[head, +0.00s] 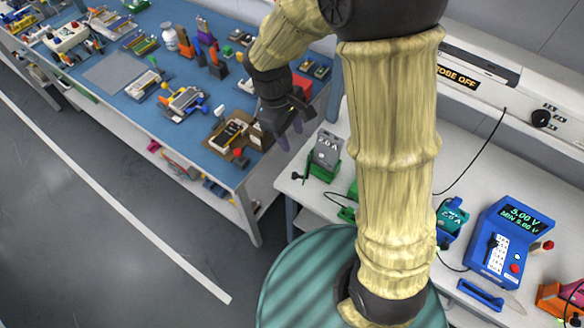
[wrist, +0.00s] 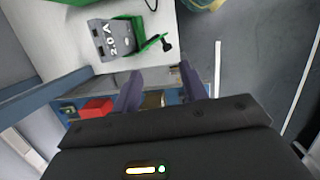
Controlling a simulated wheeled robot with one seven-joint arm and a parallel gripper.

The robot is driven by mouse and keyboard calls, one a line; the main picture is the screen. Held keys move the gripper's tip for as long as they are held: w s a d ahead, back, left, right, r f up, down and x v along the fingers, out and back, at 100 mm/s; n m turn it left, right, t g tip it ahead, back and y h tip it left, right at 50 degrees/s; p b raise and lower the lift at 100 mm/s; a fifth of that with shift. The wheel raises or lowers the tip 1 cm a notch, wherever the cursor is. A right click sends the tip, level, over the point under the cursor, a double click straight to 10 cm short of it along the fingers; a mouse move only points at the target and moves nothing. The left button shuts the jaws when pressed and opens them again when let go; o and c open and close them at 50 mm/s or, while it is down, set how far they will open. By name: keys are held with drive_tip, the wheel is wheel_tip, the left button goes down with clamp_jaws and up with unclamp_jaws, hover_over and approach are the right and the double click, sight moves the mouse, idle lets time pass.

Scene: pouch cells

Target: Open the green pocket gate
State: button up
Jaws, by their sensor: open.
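The green pocket (head: 320,172) stands on the white bench near its left end, around the lower part of a grey block marked 2.0 A (head: 327,148). In the wrist view the pocket (wrist: 139,30) shows near the top, beside the grey block (wrist: 113,38). A small black knob (wrist: 167,44) sticks out at its side. I cannot tell the gate apart from the pocket or see how far it stands open. My gripper (head: 291,138) is open and empty, left of the pocket and apart from it. Its two purple fingers (wrist: 161,76) show in the wrist view.
The blue-topped bench (head: 112,72) at the left holds many tools and a tray. The white bench (head: 455,190) holds a blue meter (head: 505,240) and a teal holder (head: 452,218) at the right. Cables lie on it. My arm hides part of this bench.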

sight(294, 174)
drive_tip(key=w+a+n+h, duration=0.1)
drive_tip(key=a+n+h, duration=0.1)
drive_tip(key=a+n, duration=0.2)
drive_tip(key=shift+a+f, duration=0.3)
drive_tip(key=shift+a, duration=0.85)
drive_tip(key=shift+f, duration=0.1)
drive_tip(key=x, duration=0.5)
drive_tip(key=p+x, duration=0.1)
drive_tip(key=x, duration=1.1)
drive_tip(key=shift+s+d+f+p, duration=0.1)
drive_tip(key=shift+s+p, duration=0.15)
drive_tip(key=shift+p, duration=0.1)
clamp_jaws()
